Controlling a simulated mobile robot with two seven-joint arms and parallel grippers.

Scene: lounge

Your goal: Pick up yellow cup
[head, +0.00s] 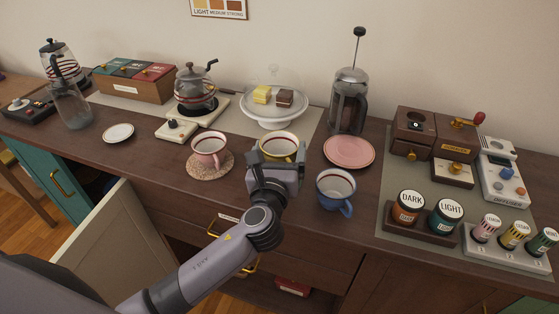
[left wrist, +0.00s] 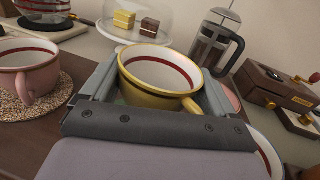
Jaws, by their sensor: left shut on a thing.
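The yellow cup (head: 281,144) is on the left side of the dark counter's middle, upright, with a white inside and a red band. It also shows large in the left wrist view (left wrist: 158,82), with its handle toward the lower right. My left gripper (head: 278,160) reaches in from the front and is shut on the yellow cup, with a finger on each side of it. The gripper hides the cup's lower part, so I cannot tell whether it touches the counter. My right gripper is not in view.
A pink cup (head: 209,149) on a woven coaster (head: 201,171) stands close on the left. A blue cup (head: 335,189) stands close on the right. Behind are a domed cake stand (head: 273,110), a French press (head: 347,101) and a pink plate (head: 349,151).

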